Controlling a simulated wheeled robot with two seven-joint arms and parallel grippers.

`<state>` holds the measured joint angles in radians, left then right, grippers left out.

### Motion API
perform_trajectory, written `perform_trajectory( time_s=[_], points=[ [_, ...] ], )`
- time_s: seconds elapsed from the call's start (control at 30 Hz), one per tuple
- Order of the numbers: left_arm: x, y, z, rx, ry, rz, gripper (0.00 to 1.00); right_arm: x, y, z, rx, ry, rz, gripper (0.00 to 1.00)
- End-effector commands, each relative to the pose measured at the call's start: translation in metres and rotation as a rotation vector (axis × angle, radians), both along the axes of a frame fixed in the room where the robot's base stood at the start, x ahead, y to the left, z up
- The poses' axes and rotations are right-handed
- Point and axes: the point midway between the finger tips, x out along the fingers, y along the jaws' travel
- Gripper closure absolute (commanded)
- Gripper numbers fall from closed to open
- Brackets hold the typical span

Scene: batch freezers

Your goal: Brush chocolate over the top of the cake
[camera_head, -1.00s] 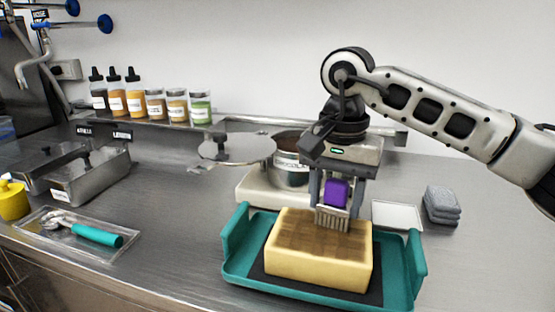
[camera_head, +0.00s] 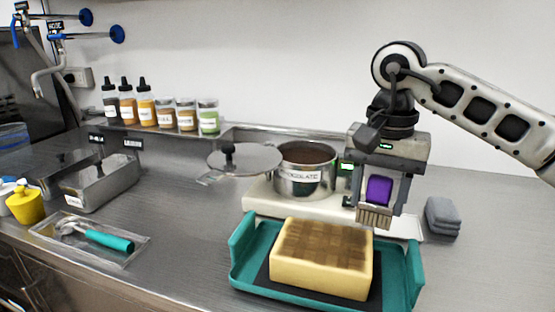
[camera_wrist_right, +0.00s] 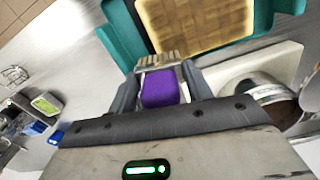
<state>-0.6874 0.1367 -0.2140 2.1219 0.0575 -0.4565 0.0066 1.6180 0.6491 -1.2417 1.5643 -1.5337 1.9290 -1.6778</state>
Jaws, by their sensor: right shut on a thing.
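The cake (camera_head: 322,262) is a pale yellow block with a patchy brown top. It sits on a black sheet in a teal tray (camera_head: 242,254); it also shows in the right wrist view (camera_wrist_right: 195,22). My right gripper (camera_head: 378,200) is shut on a brush with a purple handle (camera_head: 379,190) and pale bristles (camera_head: 374,217). The bristles point down, behind and right of the cake, apart from it in the right wrist view. The pot of chocolate (camera_head: 304,172) stands open behind the cake, dark brown inside. My left gripper is not in view.
A round lid (camera_head: 244,157) on a stand is left of the pot. Grey cloths (camera_head: 442,217) lie at the right. An ice-cream scoop with a teal handle (camera_head: 108,241) lies in a clear tray at the left. Bottles and jars (camera_head: 160,112) line the back shelf.

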Motion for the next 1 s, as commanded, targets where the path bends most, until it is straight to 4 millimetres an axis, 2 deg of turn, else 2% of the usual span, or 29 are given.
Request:
perform_trajectory(
  time_s=[0.03, 0.4, 1.0],
  points=[
    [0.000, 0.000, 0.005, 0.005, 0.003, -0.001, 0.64, 0.000, -0.001, 0.009, 0.001, -0.001, -0.002, 0.71],
    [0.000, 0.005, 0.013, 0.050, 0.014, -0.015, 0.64, -0.001, -0.004, 0.039, 0.002, -0.001, -0.010, 0.71],
    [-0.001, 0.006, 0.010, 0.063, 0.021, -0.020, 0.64, -0.002, -0.005, 0.044, 0.001, -0.002, -0.012, 0.71]
  ],
)
